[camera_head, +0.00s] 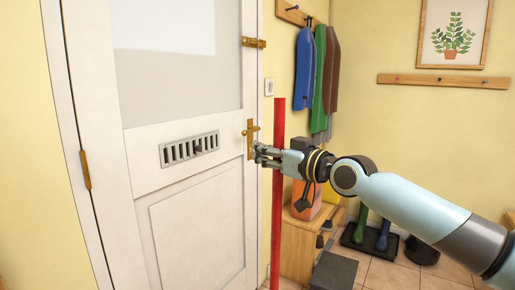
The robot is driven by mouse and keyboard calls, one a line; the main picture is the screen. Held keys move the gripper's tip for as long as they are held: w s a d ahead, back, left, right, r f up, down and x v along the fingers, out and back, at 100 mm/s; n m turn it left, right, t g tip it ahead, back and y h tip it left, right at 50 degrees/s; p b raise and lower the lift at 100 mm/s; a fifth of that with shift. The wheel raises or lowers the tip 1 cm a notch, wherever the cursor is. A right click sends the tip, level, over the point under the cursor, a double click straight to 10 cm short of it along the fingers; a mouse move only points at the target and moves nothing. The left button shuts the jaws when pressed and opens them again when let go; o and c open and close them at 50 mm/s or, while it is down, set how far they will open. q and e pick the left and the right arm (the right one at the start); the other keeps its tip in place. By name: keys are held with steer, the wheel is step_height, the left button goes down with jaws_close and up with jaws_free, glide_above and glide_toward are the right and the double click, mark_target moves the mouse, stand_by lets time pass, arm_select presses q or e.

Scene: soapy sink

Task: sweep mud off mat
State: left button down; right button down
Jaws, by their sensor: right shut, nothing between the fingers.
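My right gripper (262,156) reaches in from the right and is shut and empty, its fingertips by the brass handle (251,138) of the white door. I cannot tell whether they touch. A tall red pole (277,215) stands upright beside the door's edge, and my gripper crosses it. The pole's lower end is outside the picture, so I cannot tell what it belongs to. No mat and no mud can be made out. My left gripper is not in view.
The white door (190,225) fills the left. A wooden bench (297,245) with an orange item (307,200) stands right of the pole. Green and blue boots stand on a dark tray (352,242). Coats (318,80) hang above. Tiled floor (385,272) shows at the lower right.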

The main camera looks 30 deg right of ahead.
steer(key=s+a+p, duration=0.2)
steer(key=s+a, duration=0.2)
steer(key=a, duration=0.6)
steer(key=shift+f+p, duration=0.25)
steer(key=shift+p, duration=0.1)
stand_by(0.4)
steer(key=shift+d, duration=0.15)
steer(key=w+d+b, duration=0.4)
steer(key=d, duration=0.5)
steer(key=shift+d, duration=0.35)
stand_by(0.4)
step_height(320, 180, up, 6)
steer(key=p, duration=0.4)
steer(key=shift+p, duration=0.35)
